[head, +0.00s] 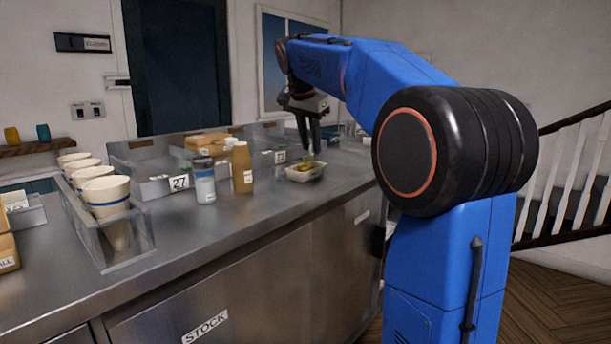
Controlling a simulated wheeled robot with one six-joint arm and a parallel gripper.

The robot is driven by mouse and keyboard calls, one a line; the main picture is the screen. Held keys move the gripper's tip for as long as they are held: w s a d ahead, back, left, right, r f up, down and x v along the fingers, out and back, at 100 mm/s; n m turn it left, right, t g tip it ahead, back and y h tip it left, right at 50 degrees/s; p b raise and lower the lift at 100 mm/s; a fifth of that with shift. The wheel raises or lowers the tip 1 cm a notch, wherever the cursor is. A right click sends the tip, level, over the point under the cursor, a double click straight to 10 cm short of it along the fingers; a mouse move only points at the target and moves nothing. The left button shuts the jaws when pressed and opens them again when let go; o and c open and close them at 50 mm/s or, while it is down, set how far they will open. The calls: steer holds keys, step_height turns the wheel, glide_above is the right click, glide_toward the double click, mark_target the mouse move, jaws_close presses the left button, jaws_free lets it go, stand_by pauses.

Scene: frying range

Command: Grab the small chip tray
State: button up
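The small chip tray (304,174) is a pale, shallow tray with yellow-brown chips in it. It sits on the steel counter, right of the brown bottle. My gripper (311,149) points down over the tray, with its dark fingertips close above the chips. The two fingers look apart, with a narrow gap between them. I see no clear hold on the tray, though the fingertips are small and partly blend with the background.
Paper cups (106,194) stand in a clear holder. The front counter (215,245) is clear.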

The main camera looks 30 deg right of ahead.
mark_target(314, 166)
steer(key=shift+x, duration=4.55)
steer(key=shift+a+f, duration=0.15)
steer(key=shift+f, duration=0.15)
jaws_close()
